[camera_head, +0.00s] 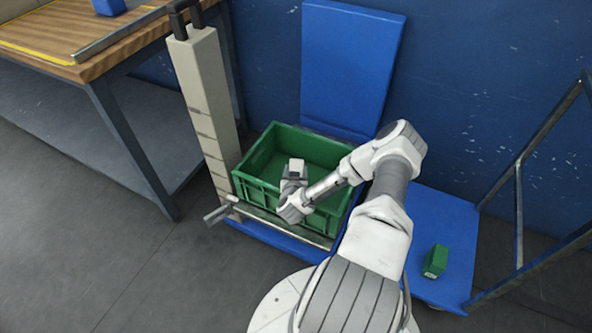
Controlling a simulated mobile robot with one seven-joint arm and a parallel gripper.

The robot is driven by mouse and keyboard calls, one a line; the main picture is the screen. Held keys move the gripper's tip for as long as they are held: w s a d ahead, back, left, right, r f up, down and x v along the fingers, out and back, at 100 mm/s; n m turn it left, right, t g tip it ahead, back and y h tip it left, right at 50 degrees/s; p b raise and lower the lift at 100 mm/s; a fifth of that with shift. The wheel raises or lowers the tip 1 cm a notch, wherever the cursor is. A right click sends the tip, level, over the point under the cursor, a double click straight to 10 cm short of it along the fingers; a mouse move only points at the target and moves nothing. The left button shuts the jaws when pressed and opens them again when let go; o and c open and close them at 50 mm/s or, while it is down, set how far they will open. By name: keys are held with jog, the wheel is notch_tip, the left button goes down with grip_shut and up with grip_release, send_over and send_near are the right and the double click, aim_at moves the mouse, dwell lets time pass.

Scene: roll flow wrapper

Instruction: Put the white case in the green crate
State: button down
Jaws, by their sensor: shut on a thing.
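The green crate (253,187) stands open on a blue platform against the wall, in the middle of the view. My gripper (293,180) is over the crate's opening, at the end of my arm, which reaches in from the right. It is shut on a small pale block, the white case (296,167), which shows at its far end within the crate's outline. The fingertips are too small to make out. I cannot tell whether the case touches the crate floor. The crate's right front part is partly hidden by my arm.
A grey bar (285,227) runs along the crate's front, beside a beige post (205,100). A small green box (435,261) lies on the blue surface (440,220) at right. A wooden-topped table (105,58) is at left.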

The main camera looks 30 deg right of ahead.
jog(key=shift+f, duration=0.3)
jog(key=shift+c, duration=0.6)
grip_release()
jog(key=shift+r, duration=0.25)
jog(key=p+v, duration=0.4)
jog(key=v, duration=0.8)
jog(key=shift+r+p, duration=0.3)
jog(key=shift+r, duration=0.05)
jog(key=shift+w, duration=0.1)
